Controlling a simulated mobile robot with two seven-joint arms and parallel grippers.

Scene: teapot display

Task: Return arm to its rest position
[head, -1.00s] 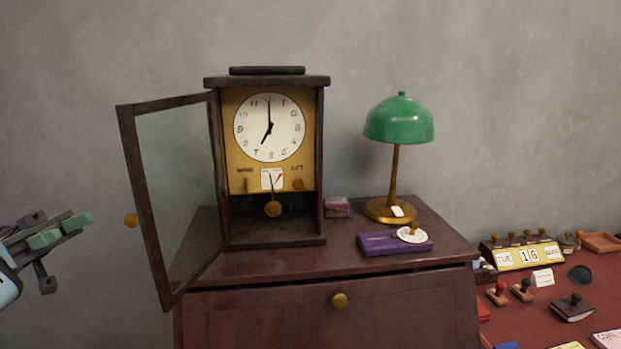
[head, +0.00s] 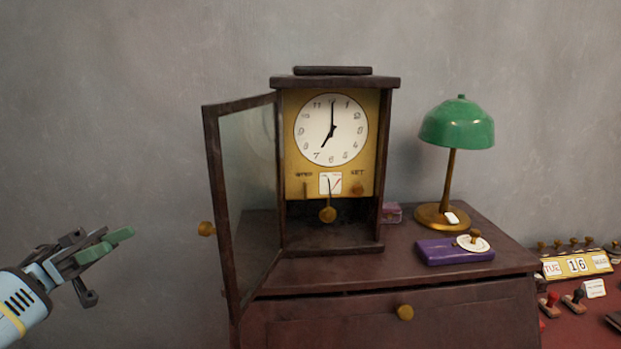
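My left gripper (head: 108,245) is at the left edge of the head view, with green pads on its fingers. It is in the air in front of the grey wall, left of the cabinet clock and apart from it. Nothing shows in its fingers, but from this side I cannot tell how far apart they are. A light blue wrist part of my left arm (head: 27,300) shows behind it. My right gripper is out of view.
The clock (head: 391,150) stands on a dark red desk (head: 350,312), its glass door (head: 213,160) swung open towards my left gripper. A green lamp (head: 457,125) and a purple box (head: 455,254) are to the right. The space around my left gripper looks free.

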